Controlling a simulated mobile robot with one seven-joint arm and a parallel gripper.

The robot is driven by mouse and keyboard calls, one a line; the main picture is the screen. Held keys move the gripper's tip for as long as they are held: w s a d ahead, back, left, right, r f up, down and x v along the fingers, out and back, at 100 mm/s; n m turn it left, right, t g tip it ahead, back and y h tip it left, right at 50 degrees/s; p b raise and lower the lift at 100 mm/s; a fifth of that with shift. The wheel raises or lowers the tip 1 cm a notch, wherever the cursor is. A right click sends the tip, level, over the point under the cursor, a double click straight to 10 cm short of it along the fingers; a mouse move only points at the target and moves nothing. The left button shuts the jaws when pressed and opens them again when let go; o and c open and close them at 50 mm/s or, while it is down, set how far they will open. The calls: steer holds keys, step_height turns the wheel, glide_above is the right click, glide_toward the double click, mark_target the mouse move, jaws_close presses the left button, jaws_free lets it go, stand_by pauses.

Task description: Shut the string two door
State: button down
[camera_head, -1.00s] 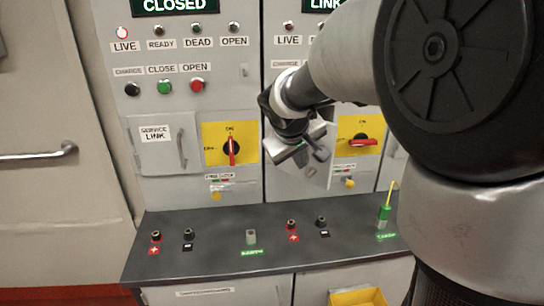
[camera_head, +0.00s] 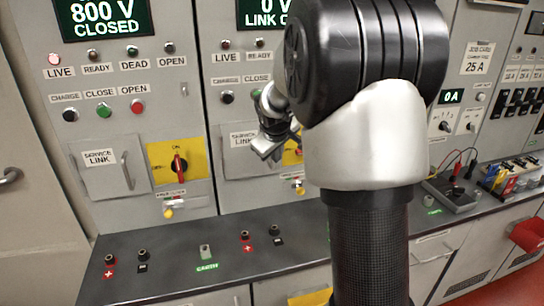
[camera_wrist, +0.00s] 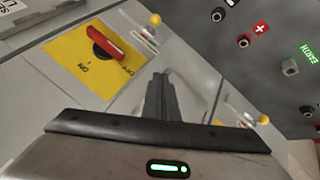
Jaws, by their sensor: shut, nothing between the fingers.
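The string two door (camera_head: 237,166) is the grey service link panel on the second cabinet. It looks flush or nearly flush in the head view; its right side and handle are hidden behind my gripper. My gripper (camera_head: 270,150) is shut and empty, in front of the door's right part, just left of a yellow switch plate (camera_head: 292,157). In the wrist view my gripper's closed fingers (camera_wrist: 160,95) lie over grey panel, beside the yellow plate (camera_wrist: 72,50) with its red handle (camera_wrist: 105,40). I cannot tell whether the fingers touch the door.
The string two display (camera_head: 264,14) shows 0 V, its lower line partly hidden. A dark bench (camera_head: 180,255) with terminals runs below the cabinets. The string one door (camera_head: 103,172) at left is shut. A black test box (camera_head: 452,193) with leads sits on the bench at right.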

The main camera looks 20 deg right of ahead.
steer(key=shift+w+d, duration=0.35)
steer(key=shift+w, duration=0.1)
stand_by(0.4)
